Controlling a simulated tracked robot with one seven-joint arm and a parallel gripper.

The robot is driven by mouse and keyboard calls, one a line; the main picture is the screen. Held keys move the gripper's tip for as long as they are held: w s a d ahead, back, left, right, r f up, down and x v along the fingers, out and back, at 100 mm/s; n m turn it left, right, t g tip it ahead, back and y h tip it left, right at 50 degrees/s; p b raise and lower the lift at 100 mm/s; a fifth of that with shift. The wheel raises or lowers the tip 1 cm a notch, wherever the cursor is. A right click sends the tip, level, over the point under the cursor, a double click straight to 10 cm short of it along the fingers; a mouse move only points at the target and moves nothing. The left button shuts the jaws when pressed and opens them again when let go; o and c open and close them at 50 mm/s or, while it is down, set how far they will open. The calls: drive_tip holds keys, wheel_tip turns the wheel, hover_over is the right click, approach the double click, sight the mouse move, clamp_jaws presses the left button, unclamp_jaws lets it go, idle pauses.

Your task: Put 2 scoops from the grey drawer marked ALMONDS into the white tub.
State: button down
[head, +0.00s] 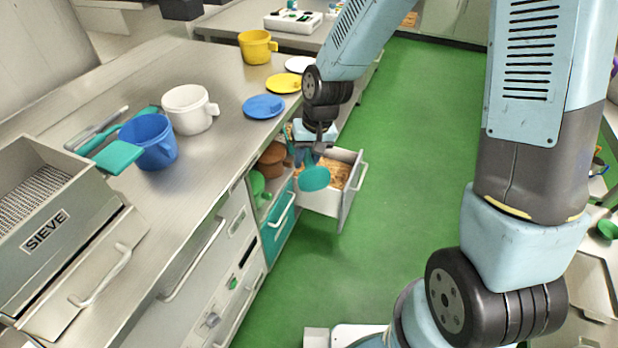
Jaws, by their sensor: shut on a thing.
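The white tub (188,110), with a handle on its right side, stands on the steel counter. The grey drawer (347,205) is pulled out below the counter edge and holds light brown pieces. Its marking does not show from here. My gripper (319,148) is over the drawer, shut on a teal scoop (314,179). The scoop's round head is at or just above the drawer's contents; I cannot tell whether it touches them or carries anything. The fingers are small and partly hidden by the wrist.
A blue tub (150,142) stands beside the white tub, near a teal scraper-like tool (118,158). Blue (263,106) and yellow (283,83) lids and a yellow tub (257,47) lie farther back. The sieve box (50,220) is at left. Green floor is clear right of the drawer.

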drive_tip(key=s+r+n, duration=0.2)
drive_tip(key=s+r, duration=0.1)
drive_tip(key=r, duration=0.6)
drive_tip(key=s+a+r+n, duration=0.1)
drive_tip(key=s+r+n, duration=0.1)
drive_tip(key=r, duration=0.8)
drive_tip(key=shift+s+r+g, duration=0.2)
drive_tip(key=shift+s+g, duration=0.2)
drive_tip(key=shift+s, duration=0.5)
drive_tip(key=shift+w, duration=0.1)
